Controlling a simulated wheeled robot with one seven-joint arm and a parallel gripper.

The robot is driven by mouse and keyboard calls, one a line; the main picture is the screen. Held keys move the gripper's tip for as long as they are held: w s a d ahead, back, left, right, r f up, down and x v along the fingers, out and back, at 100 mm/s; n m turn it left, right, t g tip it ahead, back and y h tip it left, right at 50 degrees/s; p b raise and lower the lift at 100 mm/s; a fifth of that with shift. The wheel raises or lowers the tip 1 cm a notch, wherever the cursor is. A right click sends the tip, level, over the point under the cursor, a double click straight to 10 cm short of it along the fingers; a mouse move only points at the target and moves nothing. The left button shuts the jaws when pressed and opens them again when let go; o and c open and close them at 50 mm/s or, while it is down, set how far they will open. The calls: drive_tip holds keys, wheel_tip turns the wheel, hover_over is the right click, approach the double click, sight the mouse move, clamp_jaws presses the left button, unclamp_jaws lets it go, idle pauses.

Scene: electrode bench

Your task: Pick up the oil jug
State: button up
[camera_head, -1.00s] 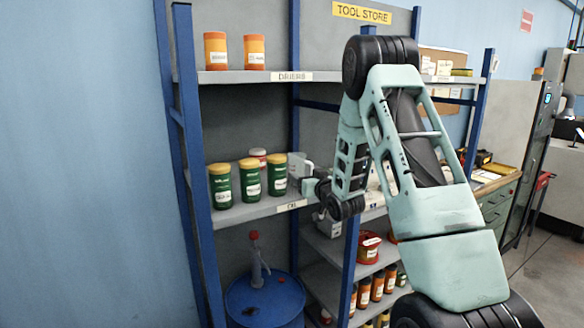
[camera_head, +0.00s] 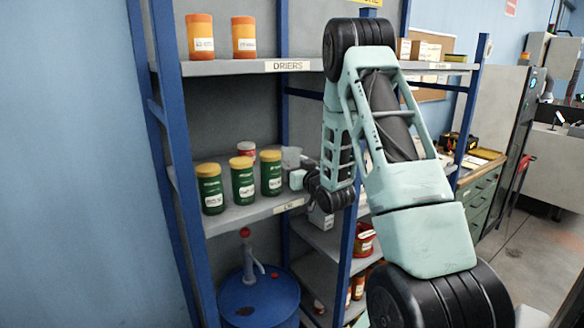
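A pale grey, blocky thing (camera_head: 291,157) stands on the middle shelf (camera_head: 238,218), just right of the green jars. It looks like the oil jug, but it is small and partly covered by my arm's end. My gripper (camera_head: 297,180) is at the front of this thing, very close to it. I cannot tell whether they touch. The fingers are too small and hidden to show whether they are open or shut.
Several green jars with yellow lids (camera_head: 243,180) stand left of my gripper, with a red-lidded jar (camera_head: 246,150) behind. Orange jars (camera_head: 200,37) are on the upper shelf (camera_head: 225,69). Blue posts (camera_head: 175,130) frame the rack. A blue drum (camera_head: 258,300) stands below.

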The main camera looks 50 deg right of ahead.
drive_tip(key=c, duration=0.3)
drive_tip(key=shift+c, duration=0.2)
